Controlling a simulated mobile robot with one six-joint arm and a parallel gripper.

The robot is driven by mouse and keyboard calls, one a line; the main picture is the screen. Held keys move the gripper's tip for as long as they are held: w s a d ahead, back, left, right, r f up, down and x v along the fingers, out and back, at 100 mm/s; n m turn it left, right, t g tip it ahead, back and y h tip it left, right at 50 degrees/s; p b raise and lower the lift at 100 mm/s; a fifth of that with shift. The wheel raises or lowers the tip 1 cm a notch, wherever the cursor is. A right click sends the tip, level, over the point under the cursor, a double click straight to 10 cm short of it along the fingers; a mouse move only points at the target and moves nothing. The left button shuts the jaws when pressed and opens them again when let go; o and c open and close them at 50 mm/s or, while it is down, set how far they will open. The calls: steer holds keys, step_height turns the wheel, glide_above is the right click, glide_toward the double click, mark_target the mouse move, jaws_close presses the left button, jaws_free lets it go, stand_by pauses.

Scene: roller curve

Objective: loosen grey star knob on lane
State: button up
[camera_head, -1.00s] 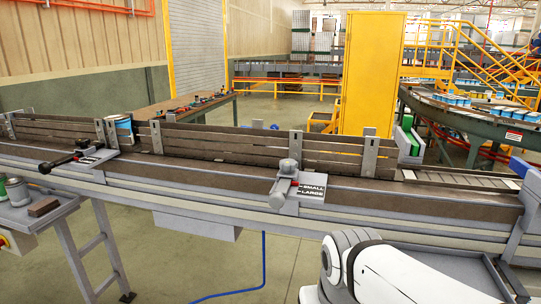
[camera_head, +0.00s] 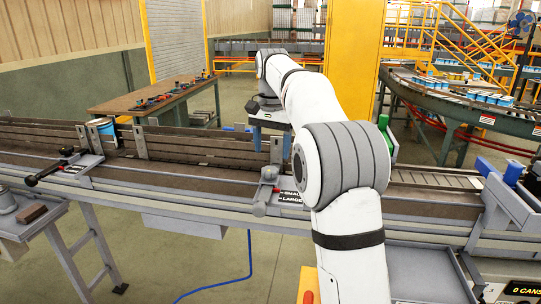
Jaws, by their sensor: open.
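The grey star knob (camera_head: 269,173) sits on top of the clamp block on the near side of the lane (camera_head: 190,185), beside a black SMALL/LARGE plate (camera_head: 290,198). It is small, and its points are not clear. My gripper (camera_head: 270,141) points down above and just behind the knob in the picture, near the guide rail. Its jaws are open and empty, with a gap between them and the knob. My white arm comes up from the bottom right and hides part of the lane and the right side of the plate.
A second clamp with a black handle (camera_head: 48,172) is on the left of the lane. An upright rail bracket (camera_head: 276,150) stands close behind the knob. A blue-and-white can (camera_head: 103,127) is behind the left rails. A workbench (camera_head: 160,98) with tools stands farther back.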

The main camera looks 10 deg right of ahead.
mark_target(270, 169)
steer(key=shift+w+r+m, duration=0.15)
steer(key=shift+w+r, duration=0.1)
steer(key=shift+w, duration=0.25)
steer(key=shift+w+r+m, duration=0.15)
steer(key=shift+w+r, duration=0.05)
steer(key=shift+w, duration=0.3)
steer(key=shift+w+f, duration=0.1)
steer(key=shift+w, duration=0.05)
step_height(270, 169, down, 8)
steer(key=shift+r, duration=0.2)
